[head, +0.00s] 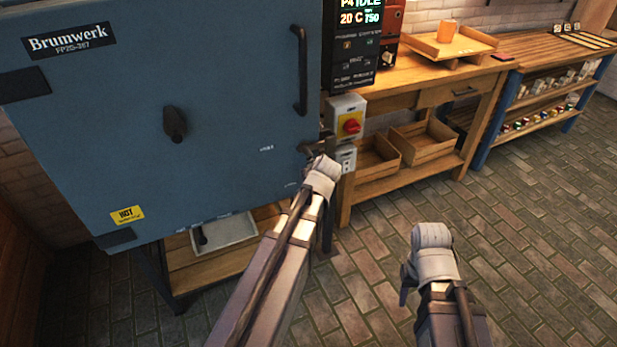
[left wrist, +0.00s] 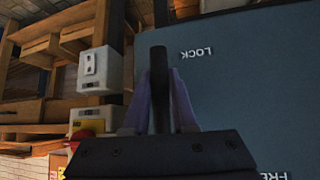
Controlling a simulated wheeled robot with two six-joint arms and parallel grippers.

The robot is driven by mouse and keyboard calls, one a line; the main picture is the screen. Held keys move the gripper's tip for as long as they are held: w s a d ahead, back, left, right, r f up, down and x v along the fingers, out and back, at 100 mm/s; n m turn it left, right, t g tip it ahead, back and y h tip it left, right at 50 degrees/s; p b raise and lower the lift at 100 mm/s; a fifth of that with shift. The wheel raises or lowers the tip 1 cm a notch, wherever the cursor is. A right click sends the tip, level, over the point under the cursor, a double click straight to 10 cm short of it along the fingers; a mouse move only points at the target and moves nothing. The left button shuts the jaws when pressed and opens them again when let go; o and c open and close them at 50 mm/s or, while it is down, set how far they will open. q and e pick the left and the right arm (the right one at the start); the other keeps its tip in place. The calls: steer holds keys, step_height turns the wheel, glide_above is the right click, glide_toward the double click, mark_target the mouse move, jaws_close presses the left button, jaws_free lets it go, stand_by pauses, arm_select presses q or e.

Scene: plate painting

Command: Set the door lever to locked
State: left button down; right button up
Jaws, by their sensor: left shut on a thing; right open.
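A blue kiln door (head: 110,150) fills the left of the head view, with small white lettering near its right edge. My left gripper (head: 318,160) is at that edge and shut on the dark door lever (head: 308,148). In the left wrist view the lever (left wrist: 158,75) stands between the two fingers, its end beside the upside-down LOCK mark (left wrist: 197,52). The partly cut-off FREE mark (left wrist: 273,176) is at the bottom right. The gripper hides the lever's lower part. My right gripper (head: 407,285) is open and empty above the floor, right of the left arm.
A switch box with a red knob (head: 350,125) is close right of the lever. A wooden workbench (head: 430,85) with crates below stands beyond it. The door also has a dark vertical handle (head: 301,70). The brick floor (head: 530,220) at right is clear.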

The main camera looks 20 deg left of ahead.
arm_select(q)
steer(key=c, duration=0.7)
jaws_free()
steer(key=shift+c, duration=0.2)
steer(key=p+v, duration=0.5)
steer(key=v, duration=0.3)
steer(key=shift+f, duration=0.15)
